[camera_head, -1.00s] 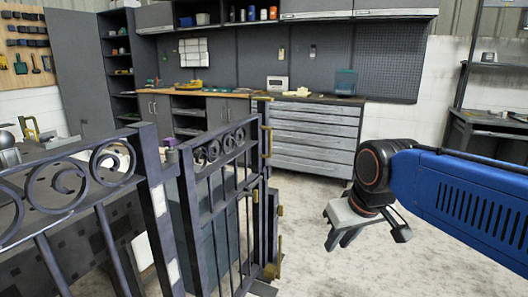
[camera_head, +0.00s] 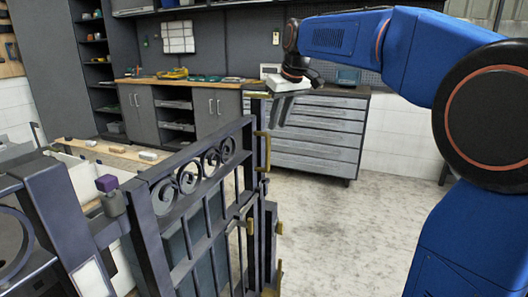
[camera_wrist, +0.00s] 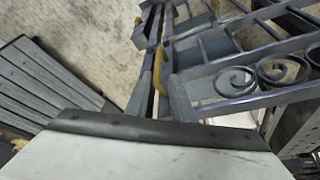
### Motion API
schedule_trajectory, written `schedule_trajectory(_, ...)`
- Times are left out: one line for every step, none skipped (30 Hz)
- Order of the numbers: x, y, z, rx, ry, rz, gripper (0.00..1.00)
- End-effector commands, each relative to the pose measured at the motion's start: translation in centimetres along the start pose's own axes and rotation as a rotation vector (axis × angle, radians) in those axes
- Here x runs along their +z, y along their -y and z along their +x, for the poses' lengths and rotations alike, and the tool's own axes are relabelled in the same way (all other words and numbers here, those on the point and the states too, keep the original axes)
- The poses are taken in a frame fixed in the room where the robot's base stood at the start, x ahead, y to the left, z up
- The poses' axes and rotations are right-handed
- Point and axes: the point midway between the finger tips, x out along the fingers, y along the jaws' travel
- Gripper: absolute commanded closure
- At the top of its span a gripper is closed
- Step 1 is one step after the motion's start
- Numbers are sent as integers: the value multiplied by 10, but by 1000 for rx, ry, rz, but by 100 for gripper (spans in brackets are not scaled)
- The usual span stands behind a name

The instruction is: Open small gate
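The small gate (camera_head: 205,190) is a dark metal panel with scrolls along its top and upright bars below, left of centre in the head view. Gold-coloured fittings sit along its far right edge, including an upright gold handle (camera_head: 265,150). My gripper (camera_head: 280,112) is above and slightly right of that edge, fingers pointing down. In the wrist view the two grey fingers (camera_wrist: 160,95) look spread apart, and the gold handle (camera_wrist: 160,68) shows beyond the gap between them. I see no grip on it; contact cannot be told.
A grey drawer cabinet (camera_head: 325,130) stands behind. The pale floor (camera_head: 335,225) right of the gate is clear.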

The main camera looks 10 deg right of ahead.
Motion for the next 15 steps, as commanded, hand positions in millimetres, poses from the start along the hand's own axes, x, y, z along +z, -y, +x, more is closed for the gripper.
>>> schedule_trajectory(-4, -1, 1, -1, 0, -3, 78)
schedule_trajectory(-6, -1, 1, -2, 0, -5, 78)
schedule_trajectory(-7, -1, 2, -3, 0, -6, 78)
schedule_trajectory(-8, -1, 4, -3, 0, -7, 78)
schedule_trajectory(-8, -1, 5, -3, 0, -7, 78)
schedule_trajectory(-8, -1, 8, -4, 1, -7, 78)
schedule_trajectory(-7, -1, 12, -4, 2, -7, 78)
schedule_trajectory(-7, -1, 15, -4, 2, -7, 78)
schedule_trajectory(-7, -1, 21, -4, 2, -7, 78)
schedule_trajectory(-7, -1, 25, -4, 2, -7, 78)
schedule_trajectory(-7, -1, 30, -4, 3, -7, 78)
schedule_trajectory(-7, -1, 37, -4, 3, -7, 78)
schedule_trajectory(-7, -1, 42, -4, 3, -7, 78)
schedule_trajectory(-7, -1, 48, -4, 3, -7, 78)
schedule_trajectory(-7, -1, 55, -4, 3, -7, 78)
